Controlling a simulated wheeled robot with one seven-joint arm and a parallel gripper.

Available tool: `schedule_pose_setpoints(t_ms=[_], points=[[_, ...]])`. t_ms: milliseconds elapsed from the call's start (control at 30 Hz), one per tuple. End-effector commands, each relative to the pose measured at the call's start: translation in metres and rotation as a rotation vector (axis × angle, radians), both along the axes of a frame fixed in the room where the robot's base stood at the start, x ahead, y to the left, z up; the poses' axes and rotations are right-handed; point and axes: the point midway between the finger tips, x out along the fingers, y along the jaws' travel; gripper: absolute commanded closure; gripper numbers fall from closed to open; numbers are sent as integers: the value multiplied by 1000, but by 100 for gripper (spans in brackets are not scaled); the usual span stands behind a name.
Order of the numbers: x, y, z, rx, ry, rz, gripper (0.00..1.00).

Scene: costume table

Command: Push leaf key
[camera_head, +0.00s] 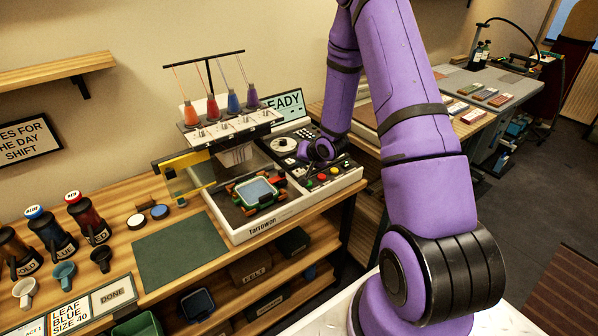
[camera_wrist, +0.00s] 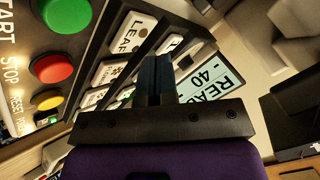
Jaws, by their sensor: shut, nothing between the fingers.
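The leaf key (camera_wrist: 130,33) is a white key lettered "LEAF" in a dark key panel, in the upper middle of the wrist view. My gripper (camera_wrist: 154,62) is shut and empty. Its dark fingertips are over the key panel, just below and right of the leaf key in that view. I cannot tell whether they touch a key. Some neighbouring keys are partly hidden behind the fingers. In the head view my gripper (camera_head: 308,153) is low over the control panel of the embroidery machine (camera_head: 285,212), and the leaf key is too small to make out.
A display (camera_wrist: 210,77) reading "READ… 40" is to the right. A green hoop frame (camera_head: 241,205) sits on the machine, and a green mat (camera_head: 180,250) lies to its left.

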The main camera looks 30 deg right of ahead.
Motion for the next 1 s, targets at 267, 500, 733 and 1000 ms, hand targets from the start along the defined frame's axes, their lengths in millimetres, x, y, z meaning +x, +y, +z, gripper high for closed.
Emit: schedule_pose_setpoints(t_ms=[267,500,733,1000], points=[[0,0,0,0,0,0,100],[0,0,-2,0,0,0,100],[0,0,-9,1,1,0,100],[0,0,-9,0,0,0,100]])
